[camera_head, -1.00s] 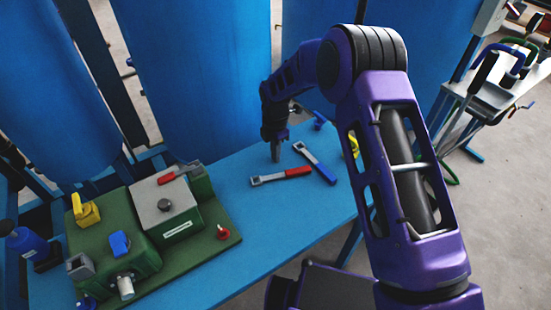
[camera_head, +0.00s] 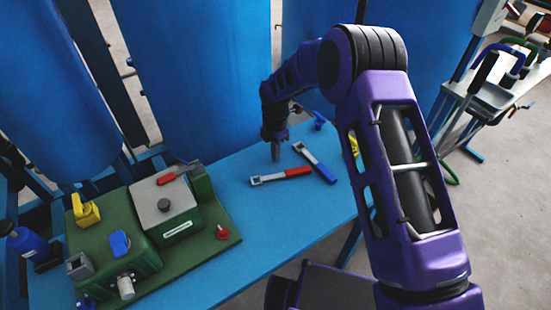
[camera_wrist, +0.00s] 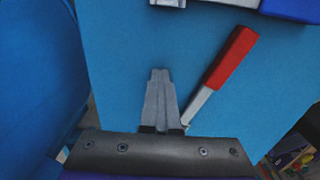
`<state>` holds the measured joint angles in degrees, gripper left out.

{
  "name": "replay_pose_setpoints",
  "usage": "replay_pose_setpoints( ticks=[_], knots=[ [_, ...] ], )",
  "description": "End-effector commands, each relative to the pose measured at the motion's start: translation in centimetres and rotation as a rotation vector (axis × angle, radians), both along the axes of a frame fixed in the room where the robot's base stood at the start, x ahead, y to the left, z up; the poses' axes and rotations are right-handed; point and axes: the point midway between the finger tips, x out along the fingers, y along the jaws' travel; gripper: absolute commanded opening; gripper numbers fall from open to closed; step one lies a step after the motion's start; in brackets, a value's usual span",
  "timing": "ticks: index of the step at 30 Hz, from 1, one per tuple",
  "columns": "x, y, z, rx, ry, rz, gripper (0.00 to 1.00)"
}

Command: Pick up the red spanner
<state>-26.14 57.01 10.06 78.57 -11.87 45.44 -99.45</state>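The red spanner (camera_head: 297,172) lies flat on the blue table, its silver jaw end pointing left in the head view. In the wrist view its red handle (camera_wrist: 232,57) points up and right, and its jaw end is hidden behind my gripper's body. My gripper (camera_head: 276,158) points down just behind the spanner in the head view, apart from it as far as I can tell. In the wrist view the fingers of my gripper (camera_wrist: 159,72) are together with nothing between them, to the left of the spanner.
A blue-handled spanner (camera_head: 321,169) lies close by on the right, and shows at the top of the wrist view (camera_wrist: 298,8). The green machine (camera_head: 140,262) with levers stands on the left of the blue table (camera_head: 262,225). Blue tanks (camera_head: 205,70) rise behind. The table's front middle is clear.

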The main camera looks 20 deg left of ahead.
Motion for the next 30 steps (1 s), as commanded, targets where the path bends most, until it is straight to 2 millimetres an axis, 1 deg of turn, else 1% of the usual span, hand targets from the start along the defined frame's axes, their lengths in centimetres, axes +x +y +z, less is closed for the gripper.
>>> replay_pose_setpoints(
  ticks=[8, 9, 14, 18, 19, 26, 30],
  knots=[
    [0.00, 0.00, 0.00, 0.000, 0.000, 0.000, 0.01],
    [0.00, 0.00, 0.00, 0.000, 0.000, 0.000, 0.08],
    [0.00, 0.00, 0.00, 0.000, 0.000, 0.000, 0.37],
    [0.00, 0.00, 0.00, 0.000, 0.000, 0.000, 0.62],
    [0.00, 0.00, 0.00, 0.000, 0.000, 0.000, 0.65],
    [0.00, 0.00, 0.00, 0.000, 0.000, 0.000, 0.65],
    [0.03, 0.02, 0.51, 0.001, -0.001, 0.000, 0.65]
  ],
)
